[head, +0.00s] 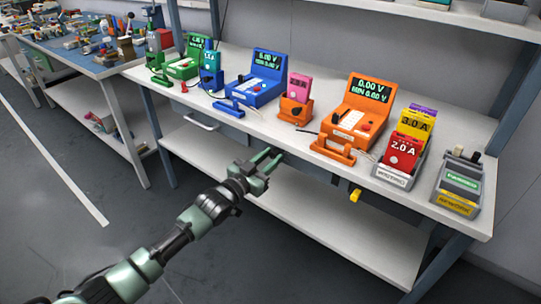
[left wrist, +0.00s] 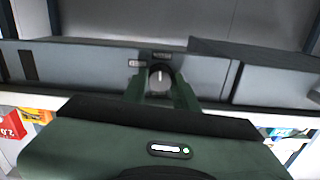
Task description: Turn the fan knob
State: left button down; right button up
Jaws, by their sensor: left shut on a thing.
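The fan knob (left wrist: 160,80) is a round dark knob with a pale pointer line, standing about upright in the left wrist view. It sits on a grey panel (left wrist: 205,75) under the bench top. My left gripper (head: 268,162) reaches the bench's front edge in the head view. In the left wrist view its two green fingers are on either side of the knob, shut on it. In the head view I cannot make out the knob at the fingertips. My right gripper is not in view.
The white bench top (head: 225,118) carries blue (head: 257,80) and orange (head: 355,112) testers, a rack with a red 2.0 A pouch (head: 402,152) and a grey switch box (head: 459,182). A yellow piece (head: 355,195) hangs below the front edge. The floor in front is clear.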

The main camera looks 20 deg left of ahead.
pick_arm(q)
jog(key=shift+f+m, duration=0.15)
jog(key=shift+m, duration=0.45)
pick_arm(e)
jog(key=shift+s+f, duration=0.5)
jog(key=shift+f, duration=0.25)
pick_arm(q)
jog(key=c, duration=1.1)
grip_release()
jog(key=shift+s+a, duration=0.15)
jog(key=shift+s, duration=0.15)
jog(key=p+v, duration=0.1)
jog(key=v, duration=0.6)
jog(key=shift+s, duration=0.15)
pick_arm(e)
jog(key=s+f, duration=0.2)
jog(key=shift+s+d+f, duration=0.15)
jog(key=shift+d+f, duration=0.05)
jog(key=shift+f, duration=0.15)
